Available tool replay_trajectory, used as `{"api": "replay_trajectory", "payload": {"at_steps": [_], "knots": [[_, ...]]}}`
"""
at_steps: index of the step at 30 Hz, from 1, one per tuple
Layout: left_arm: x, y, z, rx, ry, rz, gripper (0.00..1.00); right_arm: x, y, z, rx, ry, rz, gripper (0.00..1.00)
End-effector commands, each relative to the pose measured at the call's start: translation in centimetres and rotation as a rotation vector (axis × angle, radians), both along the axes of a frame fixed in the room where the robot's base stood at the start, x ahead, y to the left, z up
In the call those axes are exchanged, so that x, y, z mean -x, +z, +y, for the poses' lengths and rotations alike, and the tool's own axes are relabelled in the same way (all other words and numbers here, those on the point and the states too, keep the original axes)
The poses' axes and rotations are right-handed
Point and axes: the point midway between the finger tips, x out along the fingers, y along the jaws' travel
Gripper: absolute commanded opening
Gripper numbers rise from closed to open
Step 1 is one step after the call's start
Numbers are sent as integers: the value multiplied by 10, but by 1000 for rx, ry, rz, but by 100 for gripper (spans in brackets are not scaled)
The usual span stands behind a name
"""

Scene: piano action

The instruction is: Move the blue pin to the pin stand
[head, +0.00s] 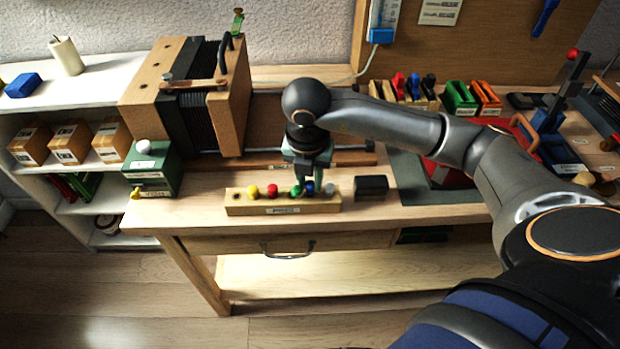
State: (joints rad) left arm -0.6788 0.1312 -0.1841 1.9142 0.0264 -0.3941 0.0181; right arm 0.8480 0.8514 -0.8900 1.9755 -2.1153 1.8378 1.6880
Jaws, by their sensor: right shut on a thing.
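The pin stand (255,209) is a long wooden block with a small label on its front, near the front edge of the workbench. Yellow, red, green and pale grey pin heads show along its top. The blue pin (309,187) shows between the fingers of my right gripper (309,182), over the right part of the stand, between the green and grey pins. My right gripper points down and is shut on the blue pin. Its fingers partly hide the pin, and I cannot tell how deep the pin sits in the stand. My left gripper is not in view.
A black box (371,187) sits just right of the stand. A green box with a white knob (152,168) stands at the bench's left end. A large bellows unit (195,95) stands behind. The bench top left of the stand (200,205) is clear.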

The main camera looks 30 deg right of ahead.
Motion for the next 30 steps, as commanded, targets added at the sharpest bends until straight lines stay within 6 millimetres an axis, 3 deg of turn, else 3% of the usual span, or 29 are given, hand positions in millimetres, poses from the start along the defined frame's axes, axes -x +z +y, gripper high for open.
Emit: {"api": "replay_trajectory", "payload": {"at_steps": [13, 14, 15, 22, 29, 30], "knots": [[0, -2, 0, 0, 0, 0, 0, 0, -2, 0, -1, 1, 1, 0], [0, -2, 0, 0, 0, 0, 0, 0, -2, 0, -1, 1, 1, 30], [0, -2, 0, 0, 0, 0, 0, 0, -2, 0, -1, 1, 1, 34], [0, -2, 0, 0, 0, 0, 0, 0, -2, 0, 0, 1, 2, 60], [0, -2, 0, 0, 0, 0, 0, 1, -2, 0, 1, 0, 4, 60], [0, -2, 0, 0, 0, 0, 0, 1, -3, 0, 1, 0, 4, 65]]}}
